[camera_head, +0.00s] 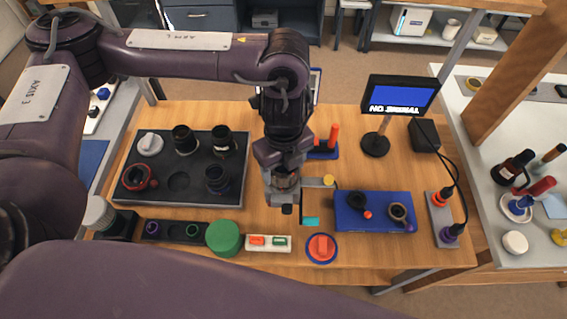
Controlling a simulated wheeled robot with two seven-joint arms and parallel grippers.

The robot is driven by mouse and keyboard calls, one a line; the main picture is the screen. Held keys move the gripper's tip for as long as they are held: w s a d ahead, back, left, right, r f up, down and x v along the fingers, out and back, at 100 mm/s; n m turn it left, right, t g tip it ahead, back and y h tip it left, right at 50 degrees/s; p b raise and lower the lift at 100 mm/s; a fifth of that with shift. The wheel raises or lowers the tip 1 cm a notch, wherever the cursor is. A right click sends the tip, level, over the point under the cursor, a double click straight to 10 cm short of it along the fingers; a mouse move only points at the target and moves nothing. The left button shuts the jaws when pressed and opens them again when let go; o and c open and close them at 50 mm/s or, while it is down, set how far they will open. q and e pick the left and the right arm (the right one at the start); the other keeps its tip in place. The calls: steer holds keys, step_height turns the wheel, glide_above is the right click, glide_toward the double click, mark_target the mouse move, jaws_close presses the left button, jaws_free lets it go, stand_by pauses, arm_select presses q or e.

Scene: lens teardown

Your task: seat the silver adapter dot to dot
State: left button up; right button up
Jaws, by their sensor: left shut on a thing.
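My left gripper (284,190) hangs fingers down over the middle of the table, left of the blue pad (375,225). It is shut on a small dark, partly brownish thing (287,180), mostly hidden by the fingers; I cannot tell what it is. My right gripper is not in view.
A black tray (232,193) at left holds several lens parts. A green round lid (223,237), a white switch block (268,243) and a red-and-blue round piece (321,247) line the front. A monitor (400,95) stands behind; a grey plug strip (443,222) is right of the pad.

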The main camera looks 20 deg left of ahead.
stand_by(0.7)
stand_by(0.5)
arm_select(q)
steer(key=shift+r+p, duration=0.1)
steer(key=shift+p, duration=0.4)
steer(key=shift+f, duration=0.4)
stand_by(0.4)
steer(key=shift+f+b, duration=0.3)
steer(key=shift+f, duration=0.2)
stand_by(0.8)
